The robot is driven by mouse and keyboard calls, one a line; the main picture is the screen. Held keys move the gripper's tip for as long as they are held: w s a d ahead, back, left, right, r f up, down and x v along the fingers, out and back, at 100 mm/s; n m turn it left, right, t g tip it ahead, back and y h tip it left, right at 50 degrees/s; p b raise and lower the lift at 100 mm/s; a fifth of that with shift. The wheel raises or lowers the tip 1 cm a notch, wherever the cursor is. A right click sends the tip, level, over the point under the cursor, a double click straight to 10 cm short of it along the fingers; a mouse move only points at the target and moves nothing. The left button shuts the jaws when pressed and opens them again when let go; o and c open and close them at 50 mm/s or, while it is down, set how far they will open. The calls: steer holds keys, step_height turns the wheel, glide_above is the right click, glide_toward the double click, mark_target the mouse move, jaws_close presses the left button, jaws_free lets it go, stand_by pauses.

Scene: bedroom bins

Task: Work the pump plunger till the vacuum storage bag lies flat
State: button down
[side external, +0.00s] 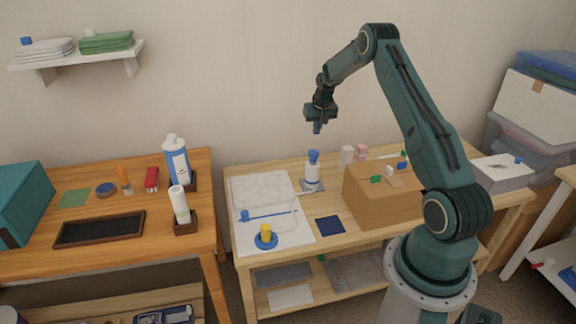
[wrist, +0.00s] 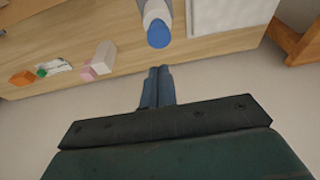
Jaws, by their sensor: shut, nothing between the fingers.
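The pump (side external: 312,174) is a white upright cylinder with a blue plunger knob (side external: 313,156), standing on a small grey base on the middle table. My gripper (side external: 317,128) is shut and empty, pointing down above the knob with a gap between them. In the wrist view the closed fingertips (wrist: 158,72) sit just short of the blue knob (wrist: 158,35). The vacuum storage bag (side external: 262,189) is a white, wrinkled, slightly raised rectangle left of the pump. A corner of a white rectangle, likely the bag, shows in the wrist view (wrist: 228,14).
A white sheet (side external: 290,238) in front of the bag carries a blue rod and a blue-yellow round piece (side external: 266,238). A cardboard box (side external: 380,200) stands right of the pump, with small white and pink boxes (side external: 361,152) behind. A dark blue square (side external: 329,224) lies in front.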

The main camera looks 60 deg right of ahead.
step_height(320, 180, up, 5)
glide_above(314, 152)
steer(key=s+a, duration=0.2)
steer(key=shift+s+r, duration=0.15)
steer(key=shift+r, duration=0.05)
stand_by(0.9)
steer(key=c, duration=1.5)
jaws_free()
steer(key=o, duration=0.6)
steer(key=shift+w+d+f+n, duration=0.15)
steer(key=shift+w+d+n, duration=0.15)
steer(key=shift+n, duration=0.2)
steer(key=shift+w+d+f+n+g+y, duration=0.25)
steer(key=shift+w+n+g+y, duration=0.1)
steer(key=shift+n, duration=1)
steer(key=shift+w+d+f+n+g+y, duration=0.2)
steer(key=shift+w+d+n+g+y, duration=0.15)
steer(key=shift+n, duration=0.95)
steer(key=shift+w+d+f+n+g+y, duration=0.25)
steer(key=shift+n+g+y, duration=0.15)
steer(key=shift+n, duration=0.95)
step_height(314, 152, down, 14)
steer(key=shift+r, duration=0.15)
